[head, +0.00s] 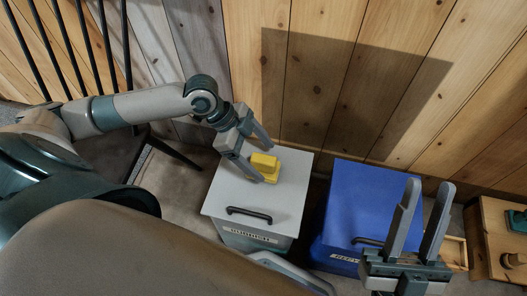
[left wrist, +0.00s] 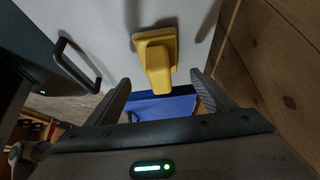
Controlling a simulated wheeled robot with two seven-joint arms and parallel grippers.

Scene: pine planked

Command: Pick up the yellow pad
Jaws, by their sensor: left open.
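The yellow pad (head: 264,165) lies on the light grey lid of a bin (head: 235,196), a raised block on a wider base. It also shows in the left wrist view (left wrist: 157,62), just beyond the fingers. My left gripper (head: 267,161) is open, its two fingers close to the pad in the head view. In the left wrist view the open fingers (left wrist: 165,95) stand to the left and right below the pad, with nothing held. My right gripper (head: 424,205) is open and empty at the lower right, in front of the blue bin.
The grey bin's lid has a black handle (head: 249,215). A blue bin (head: 372,197) stands to its right. A wooden cabinet (head: 492,232) is at the far right. A pine plank wall (head: 300,60) rises behind the bins. A black slatted chair (head: 103,45) is at the upper left.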

